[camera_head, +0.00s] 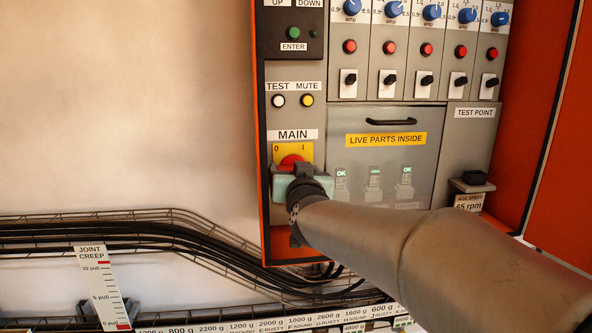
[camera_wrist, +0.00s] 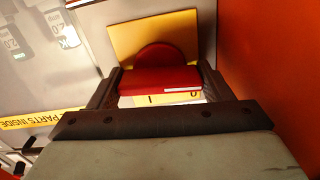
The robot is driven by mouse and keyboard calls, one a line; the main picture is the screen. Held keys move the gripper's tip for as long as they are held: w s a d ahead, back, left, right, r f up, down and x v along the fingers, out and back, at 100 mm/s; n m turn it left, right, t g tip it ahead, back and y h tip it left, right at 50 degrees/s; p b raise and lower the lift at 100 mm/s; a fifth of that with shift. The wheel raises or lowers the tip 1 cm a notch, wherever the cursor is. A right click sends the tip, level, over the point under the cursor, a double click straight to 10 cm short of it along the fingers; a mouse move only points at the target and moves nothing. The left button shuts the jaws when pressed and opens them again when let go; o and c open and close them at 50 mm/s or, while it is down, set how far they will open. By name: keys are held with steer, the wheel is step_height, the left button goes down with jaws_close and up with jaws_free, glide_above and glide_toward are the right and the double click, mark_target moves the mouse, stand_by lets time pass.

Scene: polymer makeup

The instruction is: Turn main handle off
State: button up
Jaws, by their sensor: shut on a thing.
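The main handle (camera_head: 291,160) is a red rotary knob on a yellow plate (camera_head: 306,149) marked 0 and I, under the MAIN label at the cabinet's lower left. In the wrist view, the handle's red grip bar (camera_wrist: 160,80) lies across the picture with a white mark near its right end. My gripper (camera_wrist: 160,84) is shut on this bar, with one dark finger at each end of it. In the head view, my gripper (camera_head: 299,180) hides the handle's lower part, so which label the handle points at cannot be told there.
A LIVE PARTS INSIDE cover (camera_head: 386,139) with a black pull handle is right of the main handle. TEST and MUTE buttons (camera_head: 292,100) sit above. A cable tray (camera_head: 130,235) runs below left. An orange door (camera_head: 550,150) stands at right.

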steer(key=shift+n, duration=0.6)
steer(key=o, duration=1)
